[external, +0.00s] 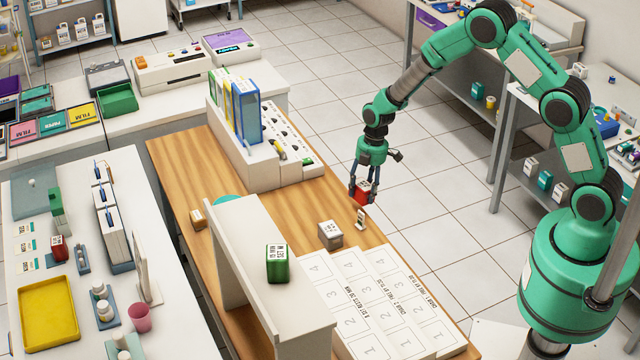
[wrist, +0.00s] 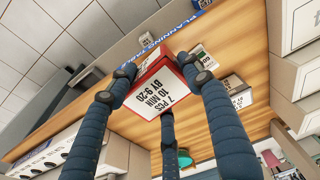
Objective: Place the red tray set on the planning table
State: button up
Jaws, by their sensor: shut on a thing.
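A small red box (external: 363,189) with a white label is held by my gripper (external: 362,182), above the right edge of the wooden table (external: 185,165). A blue strip reading "PLANNING TABLE" (wrist: 180,24) runs along the wooden table's edge behind the box. The exact gap between the box and the wood cannot be told.
A small upright tag (external: 361,219) and a grey box (external: 330,235) stand on the wood near the held box. White numbered sheets (external: 385,290) cover the front end. A green box (external: 277,263) sits on a white shelf (external: 245,225). Coloured binders (external: 240,105) stand further back.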

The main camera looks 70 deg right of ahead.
notch_tip(320, 180, up, 42)
jog(key=shift+r, duration=0.25)
jog(key=s+a+m+h+p, duration=0.15)
jog(key=a+p, duration=1.15)
jog(key=a, duration=3.3)
jog(key=shift+m+g+y, duration=0.25)
jog(key=shift+m+g, duration=0.15)
jog(key=shift+m, duration=0.05)
notch_tip(320, 180, down, 5)
jog(key=shift+w+r, duration=0.1)
jog(key=shift+r, duration=0.1)
jog(key=p, duration=0.3)
send_over(256, 213)
jog(key=shift+f, duration=0.7)
jog(key=shift+f, duration=0.15)
